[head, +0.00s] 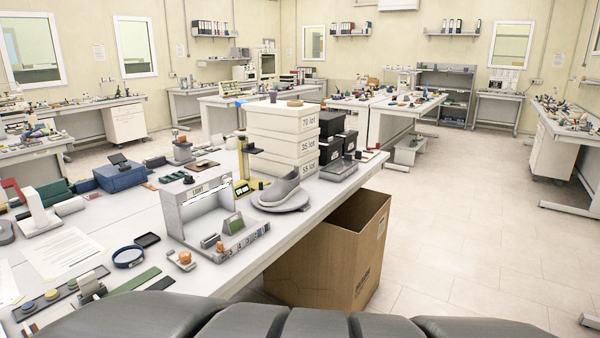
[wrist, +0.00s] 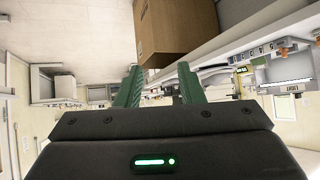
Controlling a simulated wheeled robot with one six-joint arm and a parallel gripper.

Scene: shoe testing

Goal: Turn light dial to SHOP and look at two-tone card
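A grey light booth (head: 182,208) marked LIGHT stands near the front edge of the white workbench, open toward the right. A dark round knob (head: 188,180) sits by its LIGHT label. A strip with markings (head: 246,243) and an orange knob (head: 220,247) runs along its front. I cannot tell which knob is the light dial or read its setting. A card with a green face (head: 233,224) stands at the booth's opening; its second tone is unclear. The booth also shows in the wrist view (wrist: 287,84). My gripper (wrist: 158,84) is open and empty, apart from the booth.
A grey shoe (head: 281,189) on a round stand is right of the booth. White lot boxes (head: 270,150) are stacked behind it. A cardboard box (head: 340,255) stands on the floor by the bench (head: 292,229). Floor to the right is clear.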

